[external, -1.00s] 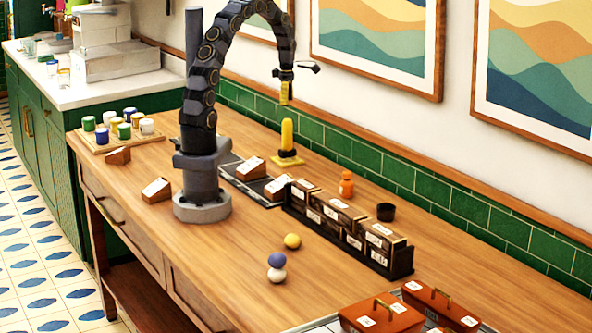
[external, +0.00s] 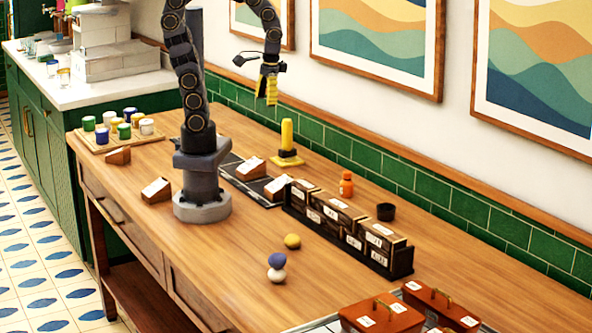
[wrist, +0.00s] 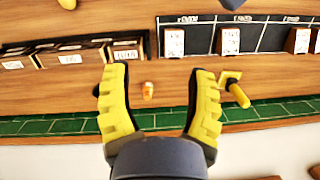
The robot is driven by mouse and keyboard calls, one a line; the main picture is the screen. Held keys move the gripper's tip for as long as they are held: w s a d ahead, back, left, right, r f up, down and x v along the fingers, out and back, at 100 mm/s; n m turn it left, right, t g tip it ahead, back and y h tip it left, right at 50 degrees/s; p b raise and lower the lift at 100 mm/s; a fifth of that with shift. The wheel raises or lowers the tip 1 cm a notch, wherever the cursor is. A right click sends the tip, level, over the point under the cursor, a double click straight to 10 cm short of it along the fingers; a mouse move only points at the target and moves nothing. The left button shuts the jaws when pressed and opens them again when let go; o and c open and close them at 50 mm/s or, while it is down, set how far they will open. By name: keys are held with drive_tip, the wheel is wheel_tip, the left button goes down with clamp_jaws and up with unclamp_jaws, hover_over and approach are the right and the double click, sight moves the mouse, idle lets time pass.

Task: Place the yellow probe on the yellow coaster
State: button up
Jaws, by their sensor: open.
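The yellow probe (external: 287,134) stands upright on the small square yellow coaster (external: 291,161), near the green tiled wall. In the wrist view the probe (wrist: 240,96) and the coaster (wrist: 230,76) show to the right of my right finger, with the probe appearing to lean because of the viewing angle. My gripper (external: 268,101) is in the air, above and a little left of the probe in the external view, apart from it. Its yellow fingers are spread with nothing between them. The wrist view also shows the open gripper (wrist: 160,72).
An orange bottle (external: 346,185) and a black cup (external: 386,212) stand right of the probe. A rack of labelled boxes (external: 350,240) and a dark strip with labelled blocks (external: 232,175) lie in front. A yellow ball (external: 292,241) and two other balls rest on open wood.

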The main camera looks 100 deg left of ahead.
drive_tip(key=s+d+m, duration=0.4)
drive_tip(key=s+m, duration=0.2)
drive_tip(key=m, duration=0.1)
drive_tip(key=shift+d+f, duration=0.2)
drive_tip(key=shift+d, duration=0.05)
idle(0.7)
